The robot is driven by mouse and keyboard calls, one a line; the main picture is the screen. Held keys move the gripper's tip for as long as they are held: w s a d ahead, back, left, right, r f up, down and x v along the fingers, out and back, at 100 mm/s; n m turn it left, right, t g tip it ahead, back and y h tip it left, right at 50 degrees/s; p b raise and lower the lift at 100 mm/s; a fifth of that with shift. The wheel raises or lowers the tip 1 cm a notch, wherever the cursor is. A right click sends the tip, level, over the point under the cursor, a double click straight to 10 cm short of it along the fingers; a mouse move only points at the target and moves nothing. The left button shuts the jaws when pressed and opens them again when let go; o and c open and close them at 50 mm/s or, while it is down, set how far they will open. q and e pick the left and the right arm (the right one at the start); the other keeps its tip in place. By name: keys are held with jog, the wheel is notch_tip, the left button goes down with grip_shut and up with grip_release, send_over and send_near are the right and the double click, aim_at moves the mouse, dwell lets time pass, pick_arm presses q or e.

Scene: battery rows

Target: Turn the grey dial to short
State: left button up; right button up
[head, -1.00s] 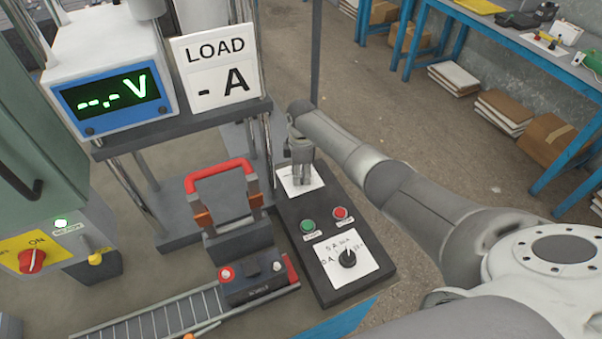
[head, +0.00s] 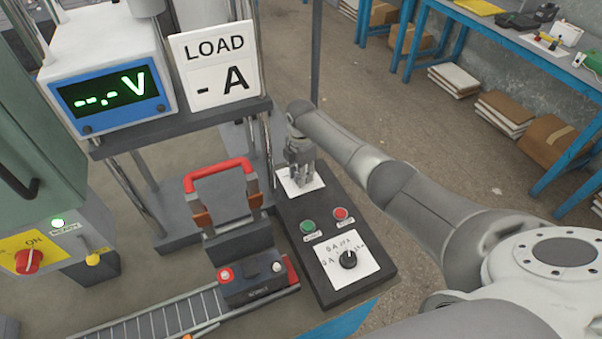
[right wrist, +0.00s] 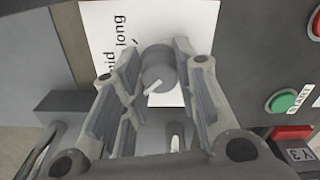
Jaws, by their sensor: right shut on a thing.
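The grey dial (right wrist: 158,68) is a round knob on a white label plate (right wrist: 205,25), between the fingers of my right gripper (right wrist: 157,75). The gripper is shut on the dial. A white pointer mark on the dial points to the lower left in the right wrist view. The words "mid" and "long" show on the plate; the word "short" is not visible. In the head view my right gripper (head: 301,178) points down over the plate (head: 312,184) at the far end of the dark control box (head: 322,262), hiding the dial. My left gripper is not in view.
A green button (head: 307,227), a red button (head: 341,213) and a black dial (head: 348,260) are on the box's near part. A red-handled clamp (head: 218,175) and a battery (head: 252,281) stand left of it. A meter (head: 111,97) shows dashes.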

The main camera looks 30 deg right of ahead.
jog(key=shift+c, duration=0.2)
jog(key=o, duration=1.1)
jog(key=shift+c, duration=0.2)
notch_tip(320, 180, up, 12)
